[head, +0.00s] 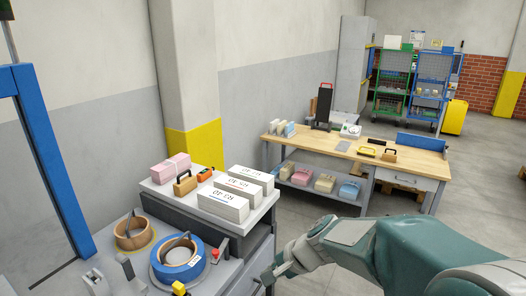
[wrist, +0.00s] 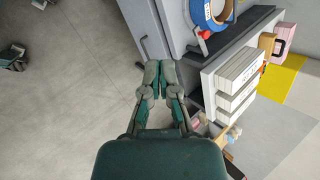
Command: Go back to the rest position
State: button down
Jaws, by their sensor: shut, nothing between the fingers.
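My gripper (wrist: 159,74) shows in the wrist view with its fingers together and nothing between them. It points at the side of a grey cabinet (wrist: 185,42) and stands over or beside its edge; the exact gap is hard to tell.
A blue-rimmed roll (head: 178,258) and a tan roll (head: 134,233) sit on the lower left surface. A pink bundle (head: 171,167) lies behind the white ones. A wooden workbench (head: 330,144) stands at the back. The floor (wrist: 70,110) left of my gripper is clear nearby.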

jog(key=s+d+r+n+t+h, duration=0.1)
jog(key=s+d+r+n+h, duration=0.2)
jog(key=s+d, duration=0.4)
jog(key=s+d+r+n+t+h, duration=0.1)
jog(key=s+d+r+n+h, duration=0.3)
jog(key=s+d, duration=0.3)
jog(key=s+r+n, duration=0.1)
jog(key=s, duration=0.4)
jog(key=shift+r+n+t, duration=0.3)
jog(key=shift+r, duration=0.05)
jog(key=shift+w+a, duration=0.1)
